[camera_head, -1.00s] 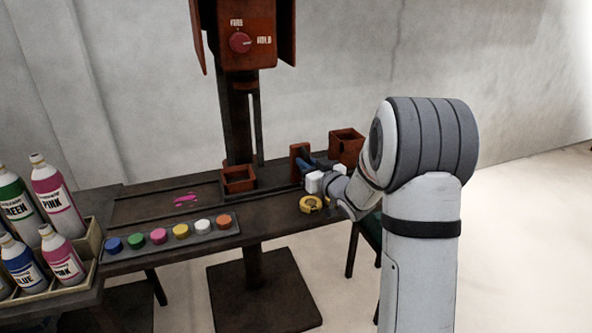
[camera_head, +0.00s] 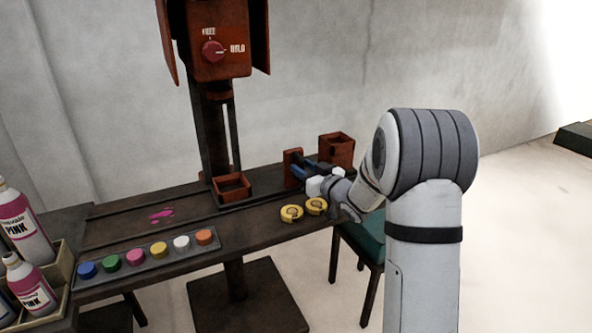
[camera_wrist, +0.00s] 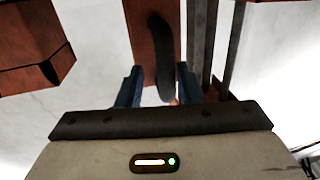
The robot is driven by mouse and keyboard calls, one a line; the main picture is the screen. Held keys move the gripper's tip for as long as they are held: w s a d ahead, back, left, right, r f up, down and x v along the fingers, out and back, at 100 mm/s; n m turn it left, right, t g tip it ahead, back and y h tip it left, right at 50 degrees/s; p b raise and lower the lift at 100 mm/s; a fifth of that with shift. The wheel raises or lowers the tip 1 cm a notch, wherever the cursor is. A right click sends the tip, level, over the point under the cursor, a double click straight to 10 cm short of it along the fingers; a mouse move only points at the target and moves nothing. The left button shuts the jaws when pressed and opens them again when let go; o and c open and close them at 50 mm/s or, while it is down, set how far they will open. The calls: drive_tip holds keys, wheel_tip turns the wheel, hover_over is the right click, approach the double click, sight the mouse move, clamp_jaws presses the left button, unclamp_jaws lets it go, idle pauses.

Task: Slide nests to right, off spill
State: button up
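A pink spill (camera_head: 161,213) lies on the left part of the dark table (camera_head: 120,222). An open square brown box (camera_head: 232,187) sits on the table's rails, right of the spill and clear of it. A brown upright plate (camera_head: 292,168) stands further right, and a taller brown box (camera_head: 337,150) stands behind at the right end. My gripper (camera_head: 309,170) is beside the upright plate. In the wrist view its blue fingers (camera_wrist: 158,88) are apart, either side of a dark handle (camera_wrist: 160,45) in front of a brown board (camera_wrist: 138,28). I see a gap at the left finger.
A strip of coloured pots (camera_head: 150,252) lies along the table's front edge. Two yellow rings (camera_head: 303,209) lie near my gripper. Paint bottles in a crate (camera_head: 55,285) are at the left. A red-brown column unit with a dial (camera_head: 213,51) rises behind the table.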

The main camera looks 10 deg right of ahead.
drive_tip(key=shift+o, duration=0.2)
drive_tip(key=shift+s+a, duration=0.1)
drive_tip(key=v, duration=0.7)
drive_tip(key=shift+s+d, duration=0.25)
drive_tip(key=shift+s, duration=0.05)
